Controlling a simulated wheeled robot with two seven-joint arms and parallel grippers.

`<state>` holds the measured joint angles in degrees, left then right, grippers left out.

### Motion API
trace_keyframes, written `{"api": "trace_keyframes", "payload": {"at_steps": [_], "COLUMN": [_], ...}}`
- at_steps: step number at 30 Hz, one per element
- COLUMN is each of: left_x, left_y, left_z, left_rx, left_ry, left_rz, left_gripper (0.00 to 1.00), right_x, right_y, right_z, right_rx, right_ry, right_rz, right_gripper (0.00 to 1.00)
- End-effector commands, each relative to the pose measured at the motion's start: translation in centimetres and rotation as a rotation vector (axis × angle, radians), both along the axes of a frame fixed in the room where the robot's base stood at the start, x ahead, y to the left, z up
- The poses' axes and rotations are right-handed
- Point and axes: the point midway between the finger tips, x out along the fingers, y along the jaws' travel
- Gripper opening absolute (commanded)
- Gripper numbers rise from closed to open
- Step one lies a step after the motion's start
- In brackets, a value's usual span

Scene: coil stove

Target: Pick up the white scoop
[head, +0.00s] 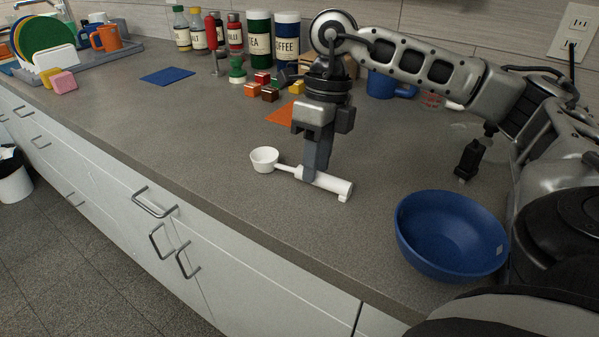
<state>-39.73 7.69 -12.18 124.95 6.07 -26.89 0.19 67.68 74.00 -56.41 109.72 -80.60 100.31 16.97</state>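The white scoop (265,159) lies on the grey counter, its round cup to the left and its thick handle (332,184) pointing right toward the blue bowl. My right gripper (314,172) points straight down over the scoop. Its two fingers are close together, one on each side of the handle near where it narrows, and they look shut on it. The fingers hide a short part of the handle. The scoop appears to be at counter height; no clear gap shows below it. My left gripper is not in view.
A blue bowl (450,234) stands right of the scoop near the front edge. Behind are an orange mat (284,113), small coloured blocks (270,95), a blue mug (381,86) and canisters (286,38). The counter left of the scoop is clear.

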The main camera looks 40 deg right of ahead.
Motion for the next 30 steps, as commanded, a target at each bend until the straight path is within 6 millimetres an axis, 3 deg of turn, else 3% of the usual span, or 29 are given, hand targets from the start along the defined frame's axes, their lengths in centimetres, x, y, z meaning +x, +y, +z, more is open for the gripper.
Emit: {"api": "trace_keyframes", "payload": {"at_steps": [3, 11, 15, 25, 30], "left_x": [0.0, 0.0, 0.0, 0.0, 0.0], "left_y": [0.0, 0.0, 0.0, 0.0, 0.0], "left_z": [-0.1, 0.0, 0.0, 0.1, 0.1], "left_rx": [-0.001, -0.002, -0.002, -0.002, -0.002], "left_ry": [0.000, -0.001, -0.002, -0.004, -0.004], "left_rz": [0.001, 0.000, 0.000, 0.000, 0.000], "left_gripper": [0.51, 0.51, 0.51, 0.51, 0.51], "right_x": [-0.1, -0.1, -0.1, -0.1, 0.0], "right_y": [0.2, 0.3, 0.3, 0.3, 0.3], "right_z": [-1.3, -1.5, -1.5, -1.4, -0.3], "right_rx": [0.000, 0.000, 0.000, 0.001, 0.000], "right_ry": [0.000, -0.001, -0.001, -0.002, -0.003], "right_rz": [0.000, 0.001, 0.001, 0.001, 0.000], "right_gripper": [0.33, 0.33, 0.00, 0.00, 0.00]}}
